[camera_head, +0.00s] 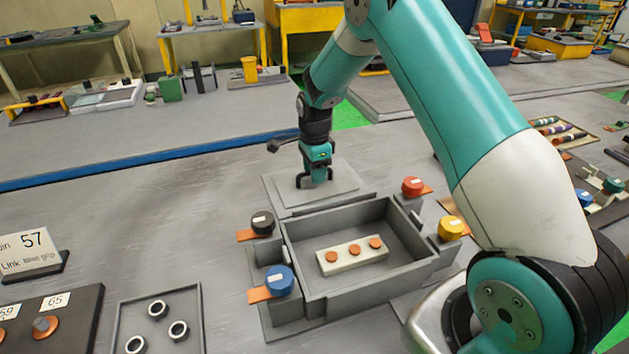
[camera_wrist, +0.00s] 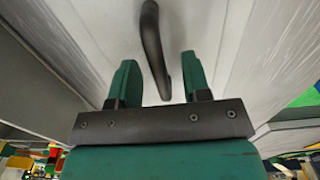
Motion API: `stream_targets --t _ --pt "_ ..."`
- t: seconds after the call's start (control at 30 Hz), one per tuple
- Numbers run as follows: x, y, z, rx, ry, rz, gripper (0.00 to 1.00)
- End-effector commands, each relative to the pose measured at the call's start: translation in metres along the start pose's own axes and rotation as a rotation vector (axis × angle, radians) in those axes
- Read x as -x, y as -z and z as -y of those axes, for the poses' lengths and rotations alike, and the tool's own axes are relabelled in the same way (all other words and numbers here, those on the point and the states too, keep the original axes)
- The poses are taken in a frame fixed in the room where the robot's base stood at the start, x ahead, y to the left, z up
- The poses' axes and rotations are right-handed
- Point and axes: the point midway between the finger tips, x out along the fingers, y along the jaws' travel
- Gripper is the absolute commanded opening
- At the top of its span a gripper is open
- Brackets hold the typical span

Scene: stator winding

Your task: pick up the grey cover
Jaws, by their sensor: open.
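The grey cover (camera_head: 347,183) is a flat stepped plate lying just behind the open grey box (camera_head: 312,288). In the wrist view, the pale plate (camera_wrist: 215,30) fills the background, with a dark curved handle (camera_wrist: 151,35) standing out from it. In the wrist view, the two green fingers (camera_wrist: 159,75) are open. One is on each side of the handle's lower end, with gaps on both sides.
The box holds a white block (camera_head: 352,256) with orange discs. Black (camera_head: 263,222), blue (camera_head: 279,280), red (camera_head: 412,186) and yellow (camera_head: 450,227) round parts flank it. A tray (camera_head: 160,325) of rings lies front left. The table left of the cover is clear.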

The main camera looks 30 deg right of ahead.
Motion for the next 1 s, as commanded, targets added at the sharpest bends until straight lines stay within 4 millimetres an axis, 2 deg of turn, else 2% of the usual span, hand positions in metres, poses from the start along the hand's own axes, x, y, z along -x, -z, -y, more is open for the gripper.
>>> stream_targets --t 0.1,0.3,0.5,1.0 --pt "-0.0067 0.0 0.0 0.0 0.0 0.0 0.44" --pt "-0.0074 0.0 0.0002 0.0 0.001 0.0 0.44" --pt "-0.0072 0.0 0.0001 0.0 0.001 0.0 0.0" --pt "0.0003 0.0 0.0009 0.0 0.003 0.0 0.0"
